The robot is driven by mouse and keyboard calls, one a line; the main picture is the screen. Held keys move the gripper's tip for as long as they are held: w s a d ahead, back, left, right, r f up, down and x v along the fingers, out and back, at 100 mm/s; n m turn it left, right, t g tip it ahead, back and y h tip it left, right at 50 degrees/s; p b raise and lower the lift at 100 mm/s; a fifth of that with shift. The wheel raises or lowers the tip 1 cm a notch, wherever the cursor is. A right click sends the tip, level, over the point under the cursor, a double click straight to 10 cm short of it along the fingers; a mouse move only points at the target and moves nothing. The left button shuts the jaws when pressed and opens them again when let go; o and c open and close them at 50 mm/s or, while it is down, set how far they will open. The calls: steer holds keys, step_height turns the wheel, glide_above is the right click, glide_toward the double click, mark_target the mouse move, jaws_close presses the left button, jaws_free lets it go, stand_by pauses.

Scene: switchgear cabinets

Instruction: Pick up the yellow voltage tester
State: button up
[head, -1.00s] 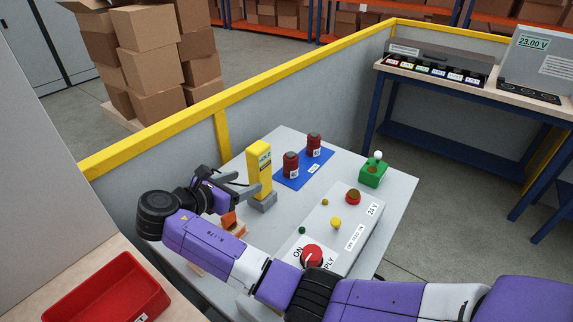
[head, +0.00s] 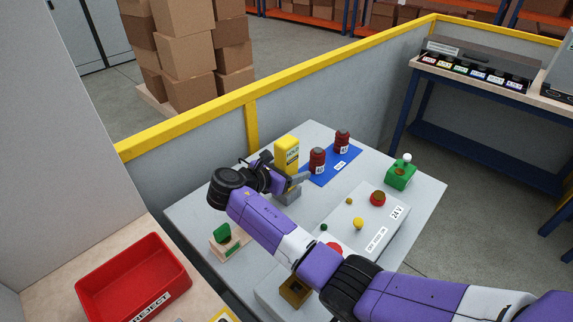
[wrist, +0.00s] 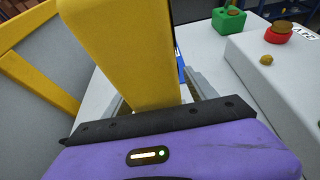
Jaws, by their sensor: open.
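In the wrist view, the tester (wrist: 128,50) fills the upper middle, close in front of the palm. My gripper's (wrist: 160,95) right finger shows beside the tester; the left one is mostly hidden behind it. The jaws are open, with the tester between them. I cannot tell whether either finger touches it.
A blue mat (head: 322,176) with two dark red canisters (head: 317,161) lies behind the tester. A grey 24 V panel (head: 345,222) with buttons and a green box (head: 400,176) stand to the right. A red REJECT bin (head: 135,275) is at front left. A yellow-topped partition (head: 200,112) runs behind.

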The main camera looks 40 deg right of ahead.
jaws_close()
steer(key=shift+r, duration=0.15)
step_height(320, 180, up, 20)
steer(key=shift+f+b, duration=0.1)
steer(key=shift+b, duration=0.45)
stand_by(0.5)
step_height(320, 180, up, 7)
steer(key=p, duration=0.6)
stand_by(0.5)
